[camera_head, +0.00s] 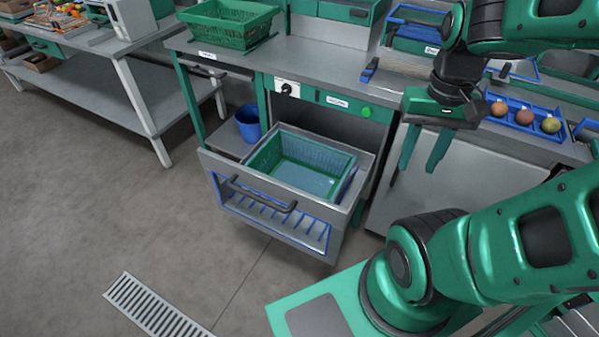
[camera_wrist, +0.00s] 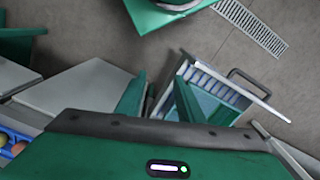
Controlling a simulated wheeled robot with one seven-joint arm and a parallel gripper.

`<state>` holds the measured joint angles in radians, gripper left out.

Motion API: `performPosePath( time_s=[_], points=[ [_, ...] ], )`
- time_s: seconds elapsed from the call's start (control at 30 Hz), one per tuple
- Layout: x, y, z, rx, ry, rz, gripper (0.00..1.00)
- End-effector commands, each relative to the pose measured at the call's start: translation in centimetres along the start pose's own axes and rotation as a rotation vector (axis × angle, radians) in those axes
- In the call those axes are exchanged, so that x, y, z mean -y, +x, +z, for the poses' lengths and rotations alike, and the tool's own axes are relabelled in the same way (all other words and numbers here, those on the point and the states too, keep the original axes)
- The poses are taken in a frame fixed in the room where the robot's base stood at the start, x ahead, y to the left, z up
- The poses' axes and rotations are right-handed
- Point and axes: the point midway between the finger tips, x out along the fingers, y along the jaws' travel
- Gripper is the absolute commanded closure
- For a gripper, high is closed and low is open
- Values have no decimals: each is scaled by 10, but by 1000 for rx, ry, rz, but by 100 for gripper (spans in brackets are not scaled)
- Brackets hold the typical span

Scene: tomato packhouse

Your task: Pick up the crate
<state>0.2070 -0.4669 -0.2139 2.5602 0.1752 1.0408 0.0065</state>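A green crate (camera_head: 318,153) with slotted walls sits inside a pulled-out grey drawer (camera_head: 270,213) under the counter; it looks empty. In the wrist view the crate (camera_wrist: 222,115) is partly hidden by a gripper finger. A second green crate (camera_head: 230,33) stands on the counter at the back left. My gripper (camera_head: 418,165) is open and empty, fingers pointing down, to the right of the drawer and apart from it. Its two spread fingers also show in the wrist view (camera_wrist: 160,82).
A blue bin (camera_head: 249,123) stands left of the drawer. A blue tray (camera_head: 523,121) with tomatoes lies on the counter at right, beside my gripper. A long table (camera_head: 110,85) stands at left. The floor before the drawer is clear, with a drain grate (camera_head: 155,308).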

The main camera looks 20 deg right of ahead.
Motion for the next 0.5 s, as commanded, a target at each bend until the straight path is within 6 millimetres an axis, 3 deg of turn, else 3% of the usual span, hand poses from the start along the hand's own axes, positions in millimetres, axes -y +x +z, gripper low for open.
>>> performPosePath(
  time_s=[0.07,0.17,0.37,0.5],
  points=[
    [-5,-4,8,-9,0,-5,59],
    [-5,-1,1,-15,6,0,59],
    [4,20,-44,-30,33,20,59],
    [14,46,-84,-47,54,21,59]
  ],
)
